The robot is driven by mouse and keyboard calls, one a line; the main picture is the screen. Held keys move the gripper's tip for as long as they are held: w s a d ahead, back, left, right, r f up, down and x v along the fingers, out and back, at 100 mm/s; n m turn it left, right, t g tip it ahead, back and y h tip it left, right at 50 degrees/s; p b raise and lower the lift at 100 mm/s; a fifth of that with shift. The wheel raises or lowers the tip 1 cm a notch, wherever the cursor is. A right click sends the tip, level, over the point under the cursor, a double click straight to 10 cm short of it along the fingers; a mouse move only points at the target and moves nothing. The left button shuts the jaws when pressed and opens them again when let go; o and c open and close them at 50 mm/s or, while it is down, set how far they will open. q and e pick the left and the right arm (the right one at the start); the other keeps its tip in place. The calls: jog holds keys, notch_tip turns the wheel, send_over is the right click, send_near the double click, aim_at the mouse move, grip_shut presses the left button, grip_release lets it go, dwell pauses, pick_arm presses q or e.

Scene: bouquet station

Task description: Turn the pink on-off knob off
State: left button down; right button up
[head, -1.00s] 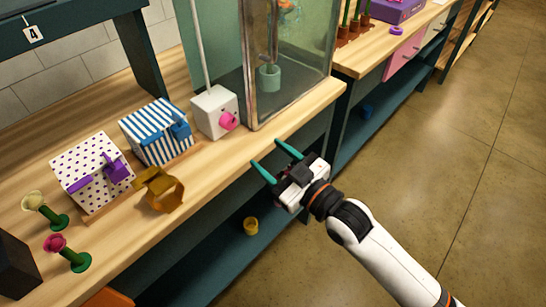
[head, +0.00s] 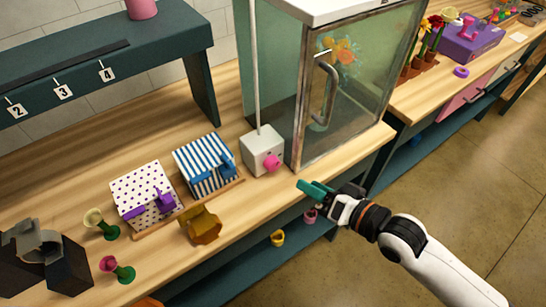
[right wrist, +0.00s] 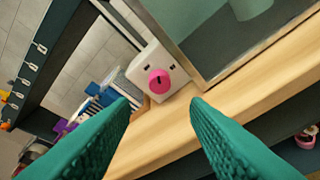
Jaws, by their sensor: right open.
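The pink knob (head: 271,162) is on the front of a white box (head: 258,147) on the wooden counter, left of the glass cabinet. In the right wrist view the knob (right wrist: 158,84) shows a short dark line on its face, and the white box (right wrist: 151,57) bears two small dark marks. My right gripper (head: 314,190) is in front of the counter edge, to the right of and apart from the knob. Its green fingers are spread with nothing between them, and the knob lies ahead in the gap (right wrist: 158,108). My left gripper is not in view.
The glass cabinet (head: 345,90) with a metal handle stands right beside the white box. A striped blue-white box (head: 203,168), a dotted box (head: 138,190) and an ochre ring-shaped object (head: 203,225) stand to the left. A thin pole rises from the white box.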

aim_at(275, 167)
jog(key=p+x, duration=0.1)
jog(key=x, duration=0.9)
jog(key=shift+w+a+f, duration=0.1)
jog(key=shift+w+a, duration=0.1)
jog(key=c, duration=0.7)
